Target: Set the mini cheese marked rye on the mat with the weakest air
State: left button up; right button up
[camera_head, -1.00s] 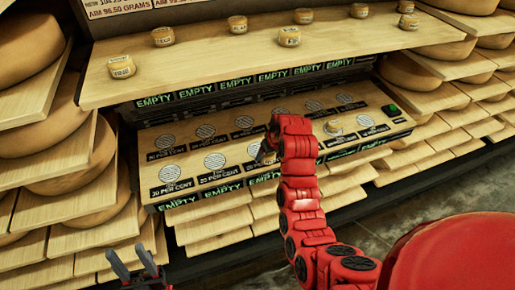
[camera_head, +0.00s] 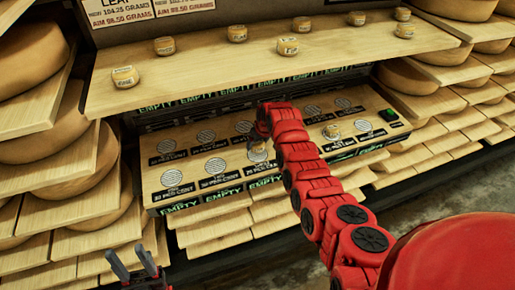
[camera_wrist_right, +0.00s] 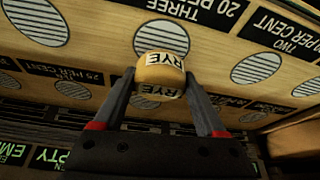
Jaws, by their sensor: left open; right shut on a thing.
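The mini cheese marked rye (camera_wrist_right: 160,74) is pale yellow with a white label reading RYE. My right gripper (camera_wrist_right: 158,92) is shut on it. In the head view this cheese (camera_head: 257,151) shows just below the right gripper (camera_head: 262,132), over the front row of mats on the lower panel. The mats are round, grey and slatted. One mat (camera_wrist_right: 162,34) lies right behind the cheese in the wrist view, by a label reading THREE, 20 PER CENT; whether the cheese touches it I cannot tell. My left gripper (camera_head: 133,268) is open and empty at the bottom left.
Another mini cheese (camera_head: 332,131) stands on the panel's right part, near a green button (camera_head: 388,115). Several mini cheeses stand on the upper shelf (camera_head: 215,72), which overhangs the panel's back. Large cheese wheels (camera_head: 75,170) on boards flank both sides.

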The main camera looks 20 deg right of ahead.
aim_at(258, 149)
jog(key=shift+f+p, duration=0.35)
jog(key=shift+f, duration=1.35)
jog(key=shift+f+b, duration=0.2)
jog(key=shift+b, duration=0.1)
jog(key=o, duration=1.4)
jog(key=shift+r, duration=0.1)
